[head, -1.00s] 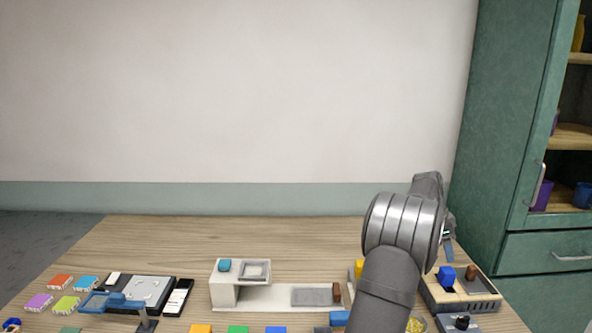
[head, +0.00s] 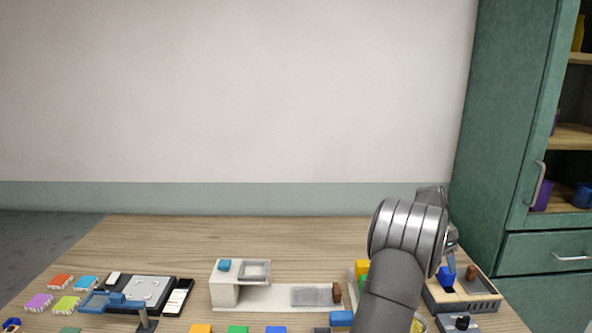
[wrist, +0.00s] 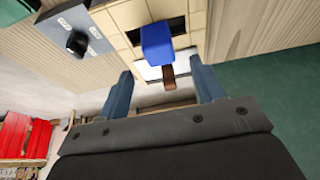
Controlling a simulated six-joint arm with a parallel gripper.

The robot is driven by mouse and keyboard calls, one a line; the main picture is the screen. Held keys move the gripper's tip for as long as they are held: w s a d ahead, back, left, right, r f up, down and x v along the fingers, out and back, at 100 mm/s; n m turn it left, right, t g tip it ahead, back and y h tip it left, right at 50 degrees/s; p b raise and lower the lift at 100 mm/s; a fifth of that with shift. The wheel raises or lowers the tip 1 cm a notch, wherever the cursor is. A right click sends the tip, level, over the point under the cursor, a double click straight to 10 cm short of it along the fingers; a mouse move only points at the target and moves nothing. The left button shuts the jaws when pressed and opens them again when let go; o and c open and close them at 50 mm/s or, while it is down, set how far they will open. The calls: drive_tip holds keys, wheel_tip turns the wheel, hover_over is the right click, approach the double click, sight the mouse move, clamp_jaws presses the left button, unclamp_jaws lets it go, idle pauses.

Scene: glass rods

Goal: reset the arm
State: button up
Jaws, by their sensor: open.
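My gripper (head: 451,262) is at the right of the table in the head view, over a beige and grey box (head: 455,294). The box carries a blue block (head: 445,276) and a brown knob (head: 471,273). In the wrist view, my gripper (wrist: 163,88) has its two blue-grey fingers wide apart. The blue block (wrist: 157,41) and the brown knob (wrist: 168,78) appear in line with the gap, beyond the fingertips. Nothing is seen held. My arm hides part of the table's right side.
A white stand (head: 226,291) with a grey pad is mid-table. Coloured blocks line the front edge. At left are coloured tiles (head: 60,282), a dark device (head: 148,289) and a blue-framed stand (head: 113,301). A green cabinet (head: 520,150) stands right. The table's back is clear.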

drive_tip(key=x, duration=0.5)
drive_tip(key=shift+d+f, duration=0.15)
drive_tip(key=shift+f, duration=0.15)
drive_tip(key=r, duration=0.6)
drive_tip(key=shift+s+a+r, duration=0.1)
drive_tip(key=shift+a+r, duration=0.15)
drive_tip(key=s+a+r, duration=0.3)
drive_tip(key=s+a, duration=1.4)
drive_tip(key=a, duration=0.2)
drive_tip(key=shift+a+r, duration=0.1)
idle(1.6)
